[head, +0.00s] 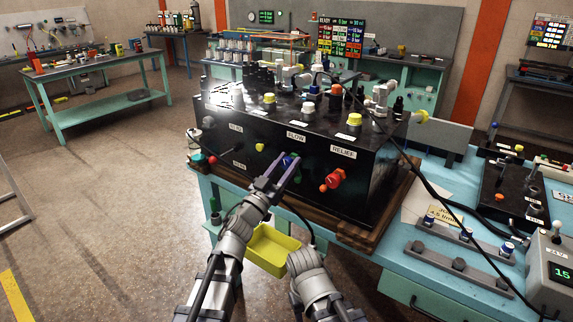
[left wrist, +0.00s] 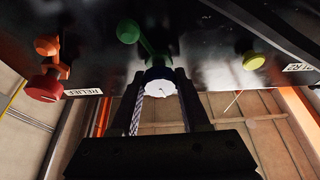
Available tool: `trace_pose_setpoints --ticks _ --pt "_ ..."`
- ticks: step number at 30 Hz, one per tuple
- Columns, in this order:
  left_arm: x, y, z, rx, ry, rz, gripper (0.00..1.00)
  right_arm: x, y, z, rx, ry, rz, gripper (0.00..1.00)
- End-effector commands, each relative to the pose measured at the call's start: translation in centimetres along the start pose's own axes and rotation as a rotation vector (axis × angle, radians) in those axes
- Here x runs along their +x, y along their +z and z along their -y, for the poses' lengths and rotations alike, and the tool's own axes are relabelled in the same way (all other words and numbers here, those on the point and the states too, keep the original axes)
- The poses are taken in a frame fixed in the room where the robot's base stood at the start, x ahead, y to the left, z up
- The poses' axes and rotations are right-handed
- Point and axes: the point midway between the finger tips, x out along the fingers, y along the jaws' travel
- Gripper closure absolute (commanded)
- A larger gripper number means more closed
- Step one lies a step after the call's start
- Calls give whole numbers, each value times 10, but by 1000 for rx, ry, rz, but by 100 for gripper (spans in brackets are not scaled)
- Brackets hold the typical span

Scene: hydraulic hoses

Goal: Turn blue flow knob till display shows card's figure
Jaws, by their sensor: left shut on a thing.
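The blue flow knob (head: 289,160) sits on the front of the black box under the FLOW label (head: 297,137). My left gripper (head: 277,172) is shut on this knob. In the left wrist view the fingers (left wrist: 159,100) stand either side of the knob (left wrist: 158,88), whose pale round end shows between them. The display (head: 562,272) on a grey box at the right edge shows green digits that look like 15; the frame edge may cut some off. The job card (head: 437,209) lies on the bench; its figure is too small to read surely. My right gripper is out of view.
A red knob (head: 334,180) is right of the blue one under RELIEF, and a green lever (left wrist: 128,31) is close beside it. A yellow knob (left wrist: 254,60) is farther off. A yellow bin (head: 270,250) hangs below. A black hose (head: 430,185) crosses the bench.

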Motion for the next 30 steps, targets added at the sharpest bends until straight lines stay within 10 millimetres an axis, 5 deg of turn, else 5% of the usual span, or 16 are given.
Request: trace_pose_setpoints --ticks 30 --pt "2 -2 0 835 344 -4 100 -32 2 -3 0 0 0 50"
